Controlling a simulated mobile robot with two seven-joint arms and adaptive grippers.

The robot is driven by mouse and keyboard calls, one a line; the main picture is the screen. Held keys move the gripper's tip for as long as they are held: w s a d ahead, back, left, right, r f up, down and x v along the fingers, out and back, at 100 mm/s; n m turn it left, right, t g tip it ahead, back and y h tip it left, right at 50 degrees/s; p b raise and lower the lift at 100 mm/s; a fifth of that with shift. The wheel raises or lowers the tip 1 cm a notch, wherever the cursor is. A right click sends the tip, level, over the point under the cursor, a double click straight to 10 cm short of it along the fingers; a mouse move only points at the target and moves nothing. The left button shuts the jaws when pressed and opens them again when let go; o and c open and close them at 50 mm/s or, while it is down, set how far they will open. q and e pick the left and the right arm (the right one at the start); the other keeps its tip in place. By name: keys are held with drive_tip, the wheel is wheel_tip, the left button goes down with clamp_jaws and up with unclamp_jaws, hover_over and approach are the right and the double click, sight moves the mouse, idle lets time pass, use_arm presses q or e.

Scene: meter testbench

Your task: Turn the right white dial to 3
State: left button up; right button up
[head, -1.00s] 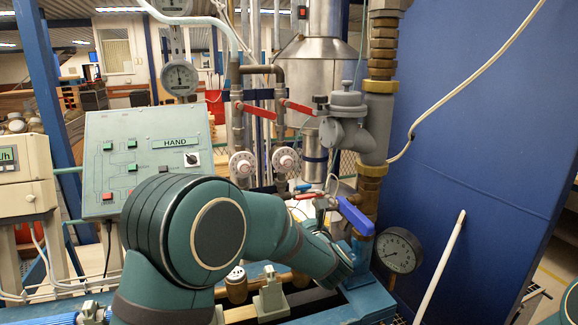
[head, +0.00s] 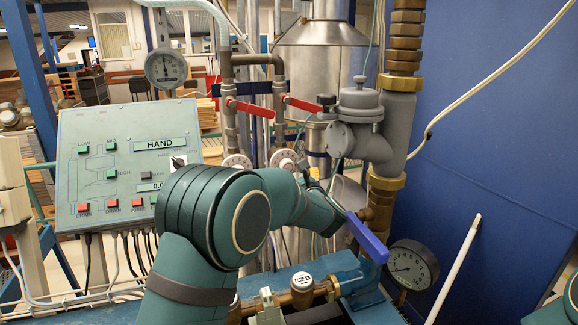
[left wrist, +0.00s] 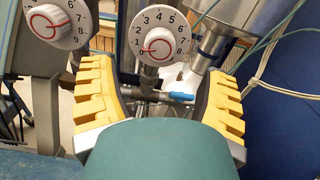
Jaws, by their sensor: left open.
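The right white dial (head: 284,160) has black numbers and a red pointer. In the left wrist view the right dial (left wrist: 158,36) faces me, its pointer aimed at the lower left, near 0. The left white dial (head: 237,163) is beside it and also shows in the left wrist view (left wrist: 58,24). My left gripper (head: 314,178) is partly hidden by its arm, just right of and below the right dial. In the left wrist view its yellow fingers (left wrist: 157,72) are spread wide, with the right dial above and between them, untouched. My right gripper is out of view.
Red-handled valves (head: 250,108) are above the dials. A blue lever (head: 367,236) and a pressure gauge (head: 411,266) are at lower right. The control panel (head: 128,150) stands left. A grey valve body (head: 360,125) is close right of my gripper.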

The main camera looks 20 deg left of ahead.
sight(288, 167)
use_arm(q)
drive_tip(key=p+x, duration=0.1)
drive_tip(key=x, duration=0.5)
drive_tip(key=c, duration=1.2)
